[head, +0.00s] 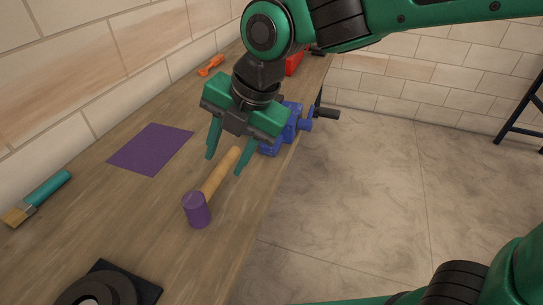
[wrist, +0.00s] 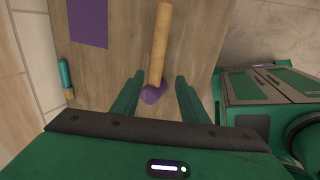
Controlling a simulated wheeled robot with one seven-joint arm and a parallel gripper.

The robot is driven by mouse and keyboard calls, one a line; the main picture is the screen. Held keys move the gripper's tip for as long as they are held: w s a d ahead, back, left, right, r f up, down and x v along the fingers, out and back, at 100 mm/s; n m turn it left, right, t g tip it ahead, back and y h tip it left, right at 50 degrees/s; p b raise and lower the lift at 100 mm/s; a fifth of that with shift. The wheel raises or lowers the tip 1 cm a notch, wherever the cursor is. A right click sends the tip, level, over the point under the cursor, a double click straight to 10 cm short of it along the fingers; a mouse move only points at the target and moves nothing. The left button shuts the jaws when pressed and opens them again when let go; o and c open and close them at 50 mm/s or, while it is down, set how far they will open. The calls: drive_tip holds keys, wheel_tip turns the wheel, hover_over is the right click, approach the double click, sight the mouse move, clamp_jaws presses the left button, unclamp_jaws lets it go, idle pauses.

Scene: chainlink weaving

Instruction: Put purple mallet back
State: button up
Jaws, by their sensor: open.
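The purple mallet lies on the wooden bench, with its purple head (head: 197,210) toward the front and its wooden handle (head: 219,175) pointing to the back right. My gripper (head: 223,163) is open, with its two fingers apart on either side of the handle in the head view. In the wrist view my gripper (wrist: 158,92) has the mallet head (wrist: 153,93) showing between its fingertips. I see no contact, and the height above the handle is hard to tell. A flat purple square (head: 150,149) lies bare on the bench left of the mallet.
A blue vise (head: 289,128) stands at the bench edge, right of my gripper. A teal-handled brush (head: 37,198) lies by the wall at left. Black round discs (head: 97,290) sit at the front. An orange tool (head: 211,65) and a red object (head: 294,64) are farther back.

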drive_tip(key=w+d+f+m+h, duration=0.1)
drive_tip(key=d+f+m+h, duration=0.1)
drive_tip(key=d+m, duration=1.05)
drive_tip(key=w+d+f+m+h, duration=0.15)
drive_tip(key=d+m, duration=0.55)
drive_tip(key=d, duration=1.1)
drive_tip(key=s+d+f+m+g, duration=0.1)
drive_tip(key=s+d+m, duration=0.6)
drive_tip(key=d+m, duration=0.1)
drive_tip(key=s+d+f+m+g, duration=0.1)
drive_tip(key=s+d+f+m, duration=0.1)
drive_tip(key=s+d+m, duration=0.6)
drive_tip(key=shift+f+m, duration=0.25)
drive_tip(key=shift+m, duration=0.9)
drive_tip(key=shift+w+d+h, duration=0.1)
drive_tip(key=shift+h, duration=0.15)
drive_tip(key=shift+w+f, duration=0.25)
drive_tip(key=shift+w, duration=0.35)
